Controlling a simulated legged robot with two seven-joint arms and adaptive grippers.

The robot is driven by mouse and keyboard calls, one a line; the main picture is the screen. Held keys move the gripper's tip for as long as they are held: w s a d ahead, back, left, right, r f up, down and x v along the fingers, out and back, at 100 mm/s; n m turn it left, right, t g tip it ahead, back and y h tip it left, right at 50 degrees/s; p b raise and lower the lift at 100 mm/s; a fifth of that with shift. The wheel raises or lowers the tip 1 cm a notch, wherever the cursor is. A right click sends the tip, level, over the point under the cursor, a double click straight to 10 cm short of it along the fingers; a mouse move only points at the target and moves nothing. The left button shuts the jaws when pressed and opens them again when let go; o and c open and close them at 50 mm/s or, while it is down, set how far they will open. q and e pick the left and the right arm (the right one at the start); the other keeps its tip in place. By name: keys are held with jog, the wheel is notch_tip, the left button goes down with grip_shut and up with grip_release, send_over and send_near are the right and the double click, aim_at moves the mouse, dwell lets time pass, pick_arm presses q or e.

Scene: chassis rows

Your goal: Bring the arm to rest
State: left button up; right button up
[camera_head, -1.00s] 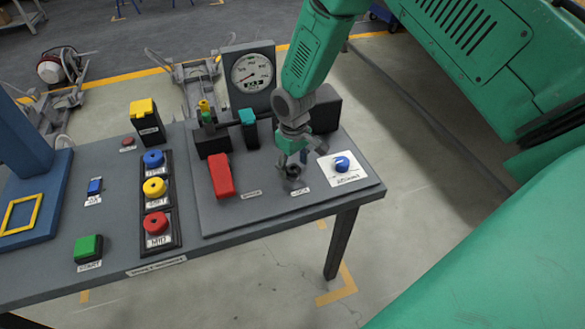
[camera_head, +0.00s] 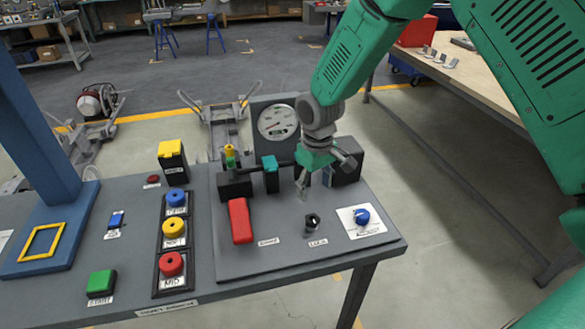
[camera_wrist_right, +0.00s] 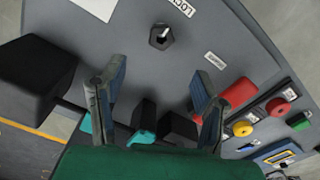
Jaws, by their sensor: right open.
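My right gripper (camera_head: 324,177) is open and empty above the back part of the grey control panel (camera_head: 275,262). In the right wrist view its two fingers (camera_wrist_right: 158,72) stand wide apart with nothing between them. A small black knob (camera_head: 312,222) is on the panel in front of the gripper, clear of the fingers. It also shows in the right wrist view (camera_wrist_right: 161,37). My green right arm (camera_head: 352,55) comes down from the top. My left gripper is not in view.
A red lever (camera_head: 240,221), a teal-topped lever (camera_head: 270,172) and a gauge (camera_head: 278,124) are left of the gripper. A dark block (camera_head: 345,174) is close by on the right. A blue knob (camera_head: 362,216) sits on a white plate. Open floor lies right of the table.

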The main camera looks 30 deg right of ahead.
jog(key=shift+f, duration=0.1)
jog(key=shift+y, duration=0.3)
jog(key=s+f, duration=0.2)
jog(key=s+a+f, duration=0.1)
jog(key=s+f, duration=0.1)
jog(key=s+a+f, duration=0.1)
jog(key=s+f, duration=0.1)
jog(key=f, duration=0.1)
jog(key=shift+s, duration=0.25)
jog(key=s+f+m, duration=0.1)
jog(key=s+f, duration=0.3)
jog(key=s, duration=0.9)
jog(key=s+f+m, duration=0.1)
jog(key=s+f, duration=0.4)
jog(key=s, duration=0.7)
notch_tip(320, 180, down, 9)
jog(key=w+a+b, duration=0.1)
jog(key=b, duration=0.8)
jog(key=shift+a+n+t+b, duration=0.25)
jog(key=shift+n+t+b, duration=0.05)
jog(key=shift+n+b, duration=0.1)
jog(key=shift+w, duration=0.2)
jog(key=shift+s, duration=0.1)
